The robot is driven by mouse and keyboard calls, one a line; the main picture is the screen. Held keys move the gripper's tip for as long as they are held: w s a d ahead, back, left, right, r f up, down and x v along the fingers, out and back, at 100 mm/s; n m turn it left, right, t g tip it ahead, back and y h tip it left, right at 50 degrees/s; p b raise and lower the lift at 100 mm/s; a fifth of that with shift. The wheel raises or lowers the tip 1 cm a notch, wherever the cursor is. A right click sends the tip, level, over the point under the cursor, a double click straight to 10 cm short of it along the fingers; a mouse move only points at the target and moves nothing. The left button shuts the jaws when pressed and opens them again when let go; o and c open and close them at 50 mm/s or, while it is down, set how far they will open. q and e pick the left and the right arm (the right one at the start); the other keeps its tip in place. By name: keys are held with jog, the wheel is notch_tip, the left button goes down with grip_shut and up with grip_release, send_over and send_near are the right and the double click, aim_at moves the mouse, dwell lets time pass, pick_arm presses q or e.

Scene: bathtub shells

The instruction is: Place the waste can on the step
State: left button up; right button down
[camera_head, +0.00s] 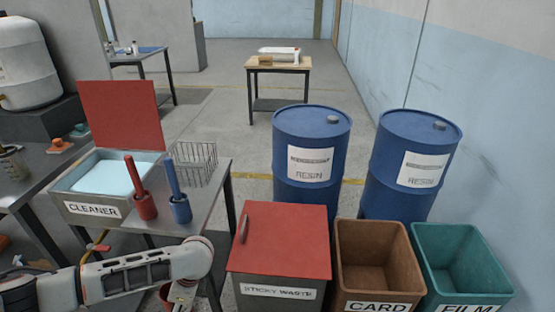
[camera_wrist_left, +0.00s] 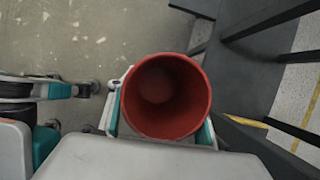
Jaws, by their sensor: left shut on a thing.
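The waste can is a round, empty red can (camera_wrist_left: 165,95), seen from above into its open mouth in the left wrist view. In the head view only a small red part of it (camera_head: 165,295) shows at the bottom edge, beside the bench. My left gripper (camera_head: 181,296) is shut on the can, with a finger on either side of it in the wrist view (camera_wrist_left: 162,122). The can hangs over the grey floor, apart from the bench. I cannot pick out the step for certain in either view. My right gripper is not in view.
A metal bench (camera_head: 205,205) bears a cleaner tub (camera_head: 85,210), red and blue brush holders and a wire basket. A red-lidded sticky waste bin (camera_head: 282,245), brown card bin (camera_head: 372,255) and green film bin (camera_head: 460,262) stand right of it. Two blue drums (camera_head: 312,125) stand behind.

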pick_arm(q)
jog(key=s+d+r+n+g+h, duration=0.1)
jog(key=d+r+n+g+h, duration=0.1)
jog(key=r+n, duration=0.7)
jog(key=s+d+r+n+g+h+p, duration=0.1)
jog(key=r+n, duration=0.8)
jog(key=r, duration=1.1)
jog(key=shift+s+d+r+g+h, duration=0.3)
jog(key=shift+s+d+g+h, duration=0.45)
jog(key=shift+d, duration=0.25)
